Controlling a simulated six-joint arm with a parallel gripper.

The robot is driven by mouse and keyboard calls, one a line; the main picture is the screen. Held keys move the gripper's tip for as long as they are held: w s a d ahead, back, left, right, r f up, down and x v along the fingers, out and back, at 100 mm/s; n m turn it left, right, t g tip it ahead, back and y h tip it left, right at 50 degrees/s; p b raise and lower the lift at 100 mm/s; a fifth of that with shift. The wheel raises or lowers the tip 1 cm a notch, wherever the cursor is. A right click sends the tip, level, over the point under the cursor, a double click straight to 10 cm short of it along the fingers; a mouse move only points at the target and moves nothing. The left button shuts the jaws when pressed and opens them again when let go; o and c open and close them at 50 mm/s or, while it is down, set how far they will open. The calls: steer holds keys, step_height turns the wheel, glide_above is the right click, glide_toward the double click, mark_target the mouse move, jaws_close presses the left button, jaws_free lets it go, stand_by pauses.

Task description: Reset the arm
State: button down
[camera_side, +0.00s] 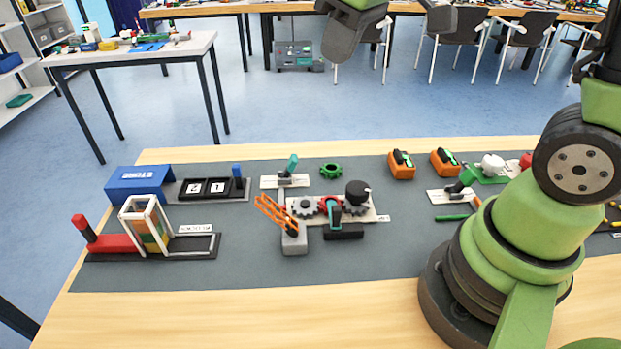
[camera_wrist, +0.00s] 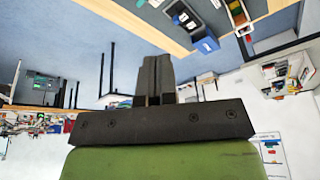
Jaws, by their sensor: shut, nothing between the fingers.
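My gripper (camera_wrist: 154,58) points up in the wrist view, with its two dark fingers pressed together and nothing between them. In the side view my gripper (camera_side: 338,55) hangs at the top edge, partly cut off, high above and apart from the table. My green arm stands at the right of the side view and hides part of the mat.
The wooden table (camera_side: 300,307) has a dark mat (camera_side: 350,262) bearing a blue box (camera_side: 137,182), a red-handled fixture (camera_side: 110,243), a gear board (camera_side: 375,217) and two orange blocks (camera_side: 402,166). A white table (camera_side: 190,50) and chairs stand behind.

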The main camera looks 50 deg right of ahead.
steer(key=s+a+r+m+t+y, duration=0.1)
steer(key=s+m, duration=0.5)
steer(key=s, duration=0.7)
steer(key=shift+s+a+r+t, duration=0.4)
steer(key=shift+a+r+t, duration=0.35)
steer(key=shift+t, duration=0.45)
steer(key=w+d+f+n+g, duration=0.2)
steer(key=w+n, duration=0.1)
steer(key=w, duration=0.3)
steer(key=w+d+f+n+g+h, duration=0.1)
steer(key=w+f+n, duration=0.15)
steer(key=w, duration=0.35)
steer(key=w+d+f+n+g, duration=0.2)
steer(key=w+n, duration=0.2)
steer(key=w, duration=0.3)
steer(key=shift+w+d+f+n+g+h, duration=0.15)
steer(key=shift+w+d+f+n+g, duration=0.35)
steer(key=shift+f, duration=2.4)
steer(key=shift+w+d+f+n+g+h, duration=0.2)
steer(key=shift+w+f+n, duration=0.55)
steer(key=shift+f, duration=2.1)
steer(key=shift+w+d+f+n+g+h, duration=0.1)
steer(key=shift+w+d+f+n+g, duration=0.5)
steer(key=shift+f, duration=2.3)
steer(key=shift+w+a+f, duration=0.15)
steer(key=shift+w+a, duration=0.05)
steer(key=shift+a, duration=0.05)
